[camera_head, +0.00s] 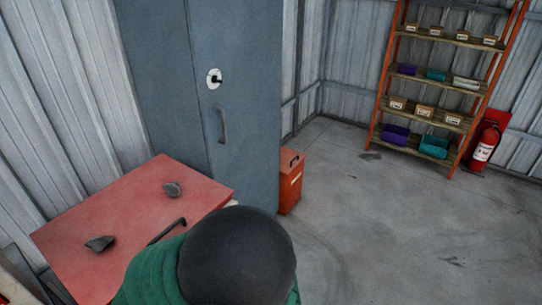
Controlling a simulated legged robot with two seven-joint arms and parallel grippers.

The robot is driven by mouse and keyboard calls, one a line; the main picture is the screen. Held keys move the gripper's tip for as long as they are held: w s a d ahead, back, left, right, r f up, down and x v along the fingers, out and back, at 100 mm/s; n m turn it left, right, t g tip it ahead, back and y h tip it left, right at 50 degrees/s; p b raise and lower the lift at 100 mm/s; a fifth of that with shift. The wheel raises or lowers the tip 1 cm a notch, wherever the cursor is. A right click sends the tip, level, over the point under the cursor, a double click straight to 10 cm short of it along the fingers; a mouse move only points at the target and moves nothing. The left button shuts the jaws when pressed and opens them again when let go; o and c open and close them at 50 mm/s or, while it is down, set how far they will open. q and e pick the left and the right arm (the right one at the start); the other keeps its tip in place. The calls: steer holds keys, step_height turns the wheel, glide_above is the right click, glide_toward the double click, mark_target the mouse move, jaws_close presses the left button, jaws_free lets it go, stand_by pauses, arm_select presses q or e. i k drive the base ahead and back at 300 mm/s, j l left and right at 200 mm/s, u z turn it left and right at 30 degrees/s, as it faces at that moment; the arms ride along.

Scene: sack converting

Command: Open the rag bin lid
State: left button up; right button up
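A small orange-red bin (290,185), which looks like the rag bin, stands on the floor against the right side of the tall grey-blue cabinet. Its lid (291,160) appears shut, with a dark handle on top. A pale label shows on its front. Neither of my grippers is in view.
A red-topped unit (130,215) with two grey lumps stands at left. A dark rounded shape over green (238,258) blocks the bottom centre; I cannot tell what it is. The tall cabinet (245,120) is shut. A shelf rack (432,100) and extinguisher (484,148) stand right. Floor between is open.

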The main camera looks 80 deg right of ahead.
mark_target(290, 158)
steer(key=l+z, duration=0.1)
steer(key=z, duration=2.6)
steer(key=i+l, duration=0.25)
steer(key=i, duration=0.45)
steer(key=i+l+z, duration=0.15)
steer(key=i+l, duration=0.15)
steer(key=i, duration=0.4)
steer(key=i+l, duration=0.2)
steer(key=i, duration=0.5)
steer(key=i+l+z, duration=0.1)
steer(key=i, duration=0.6)
steer(key=i+l, duration=0.2)
steer(key=i, duration=0.55)
steer(key=l+z, duration=0.05)
